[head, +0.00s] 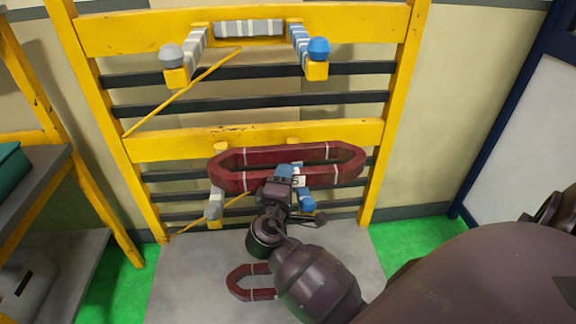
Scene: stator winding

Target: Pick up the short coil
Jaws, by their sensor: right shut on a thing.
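A dark red elongated coil (341,174) with pale ties is in front of the lower part of the yellow rack. My right gripper (287,177) is at the middle of its near side and is shut on it. A second dark red coil (238,284) lies on the grey surface below. Only its rounded left end shows; my right arm hides the rest, so I cannot compare the two lengths. My left gripper is out of view.
The yellow rack (170,148) stands behind with dark crossbars. Its upper holder has a grey knob (171,56) and a blue knob (318,48). Lower arms with a grey knob (213,210) stand near the held coil. The grey surface (190,275) is clear at left.

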